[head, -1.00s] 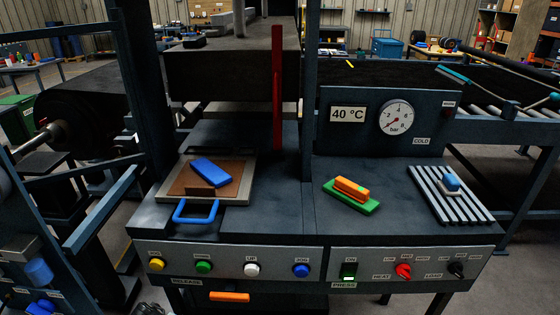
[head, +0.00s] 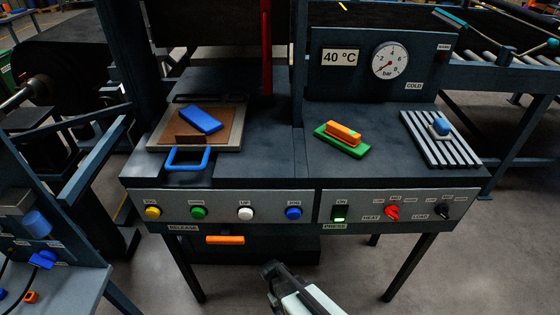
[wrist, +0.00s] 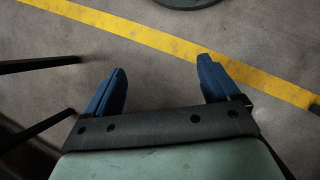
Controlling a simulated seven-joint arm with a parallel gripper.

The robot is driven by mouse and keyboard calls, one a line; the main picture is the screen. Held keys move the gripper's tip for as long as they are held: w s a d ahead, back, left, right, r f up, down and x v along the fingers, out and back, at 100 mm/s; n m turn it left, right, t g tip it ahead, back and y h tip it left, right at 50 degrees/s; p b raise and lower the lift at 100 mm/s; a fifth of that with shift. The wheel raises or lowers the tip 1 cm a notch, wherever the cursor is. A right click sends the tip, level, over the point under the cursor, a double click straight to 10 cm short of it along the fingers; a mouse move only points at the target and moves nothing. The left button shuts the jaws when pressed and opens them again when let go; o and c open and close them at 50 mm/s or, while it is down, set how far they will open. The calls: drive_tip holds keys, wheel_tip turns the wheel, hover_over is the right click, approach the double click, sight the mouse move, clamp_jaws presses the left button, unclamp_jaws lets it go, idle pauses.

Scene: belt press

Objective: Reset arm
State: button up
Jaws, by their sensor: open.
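My gripper (wrist: 162,88) shows in the wrist view with its two blue fingers wide apart and nothing between them. The fingertips cannot be made out there.
The press bench (head: 290,165) carries a tray (head: 233,143) with a blue block (head: 201,119), an orange and green piece (head: 342,140) and a slatted rack (head: 430,138). Its panel (head: 260,211) has buttons and knobs. Dark legs stand below; open floor lies in front.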

drive_tip(key=s+d+f+m+g+y, duration=0.2)
drive_tip(key=s+d+m, duration=0.3)
drive_tip(key=s+d, duration=0.8)
drive_tip(key=shift+s+d+m+g+y, duration=0.15)
drive_tip(key=shift+s+m+g+y, duration=0.15)
drive_tip(key=shift+s+g+y, duration=0.5)
drive_tip(key=shift+s, duration=0.3)
drive_tip(key=shift+c, duration=0.2)
